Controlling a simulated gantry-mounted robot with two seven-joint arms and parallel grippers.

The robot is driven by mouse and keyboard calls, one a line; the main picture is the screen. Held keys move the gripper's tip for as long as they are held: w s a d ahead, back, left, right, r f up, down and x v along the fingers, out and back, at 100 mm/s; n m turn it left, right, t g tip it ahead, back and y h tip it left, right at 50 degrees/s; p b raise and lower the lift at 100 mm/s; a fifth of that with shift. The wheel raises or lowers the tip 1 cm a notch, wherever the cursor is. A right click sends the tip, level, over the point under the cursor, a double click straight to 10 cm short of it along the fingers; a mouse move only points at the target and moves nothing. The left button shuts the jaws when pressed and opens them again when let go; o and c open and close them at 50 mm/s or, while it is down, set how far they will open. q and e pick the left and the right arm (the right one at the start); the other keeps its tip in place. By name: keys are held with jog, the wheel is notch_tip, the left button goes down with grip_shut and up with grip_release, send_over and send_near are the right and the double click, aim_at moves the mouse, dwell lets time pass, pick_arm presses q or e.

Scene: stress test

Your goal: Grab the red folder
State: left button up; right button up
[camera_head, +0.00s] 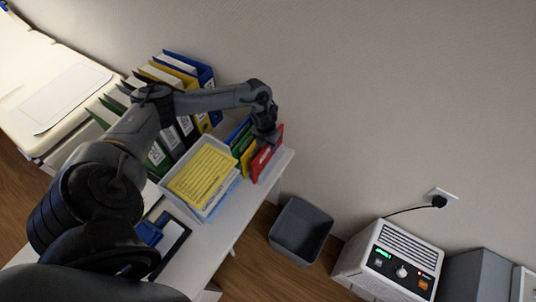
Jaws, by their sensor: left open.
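The red folder (270,157) stands upright at the right end of a row of thin folders near the desk's right edge. My left arm reaches across from the left, and its dark left gripper (267,138) points down at the top of the red folder. The gripper is open and covers part of the folder's upper left edge. I cannot tell whether the fingers touch the folder or straddle it. My right gripper is not in view.
Yellow, green and blue folders (242,138) stand close on the red one's left. A tray (228,204) with yellow paper lies in front, and binders (203,82) stand behind my arm. A grey bin (300,231) and a white device (393,258) are right of the desk.

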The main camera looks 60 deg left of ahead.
pick_arm(q)
grip_shut()
dwell(0.5)
